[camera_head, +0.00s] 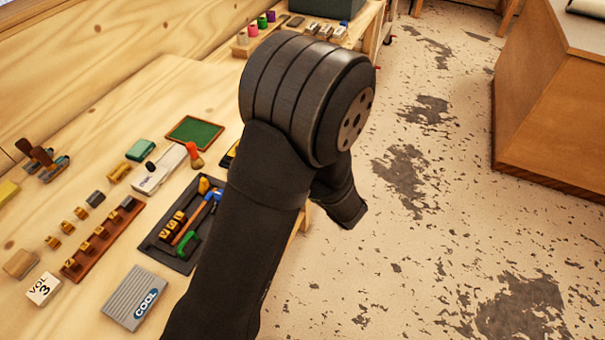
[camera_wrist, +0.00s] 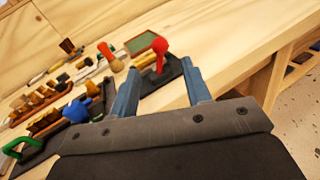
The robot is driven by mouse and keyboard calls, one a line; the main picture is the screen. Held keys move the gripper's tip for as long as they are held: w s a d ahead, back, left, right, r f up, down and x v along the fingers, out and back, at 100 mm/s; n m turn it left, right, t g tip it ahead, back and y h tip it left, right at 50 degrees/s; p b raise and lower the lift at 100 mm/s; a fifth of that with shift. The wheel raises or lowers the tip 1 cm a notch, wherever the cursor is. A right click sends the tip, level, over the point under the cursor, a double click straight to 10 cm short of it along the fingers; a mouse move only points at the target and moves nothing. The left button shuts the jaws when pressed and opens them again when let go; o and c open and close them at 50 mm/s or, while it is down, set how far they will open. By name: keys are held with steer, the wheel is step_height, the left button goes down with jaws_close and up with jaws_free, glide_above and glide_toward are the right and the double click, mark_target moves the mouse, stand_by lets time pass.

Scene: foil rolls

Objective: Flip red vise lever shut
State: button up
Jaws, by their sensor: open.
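The red lever (camera_wrist: 159,47) stands up with a round knob on a dark vise base (camera_wrist: 168,72) in the wrist view. The base lies on the wooden bench near its edge. My gripper (camera_wrist: 161,78) is open, with its two blue-grey fingers apart and empty. The lever and base appear between and beyond the fingertips, and I see no contact. In the head view my arm hides the lever and my fingers. Only a dark, yellow-edged sliver (camera_head: 230,152) shows beside the arm there, and I cannot tell if it is the vise.
A red-orange brush (camera_head: 194,157) and a green board (camera_head: 195,131) lie near the arm. A dark tray (camera_head: 160,245) holds tools, beside a brown rack (camera_head: 103,240) of small blocks. A grey COOL box (camera_head: 136,298) lies in front. Open floor (camera_head: 400,260) is to the right.

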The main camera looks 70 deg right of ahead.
steer(key=v, duration=0.7)
steer(key=shift+s, duration=0.15)
stand_by(0.4)
steer(key=x, duration=1.7)
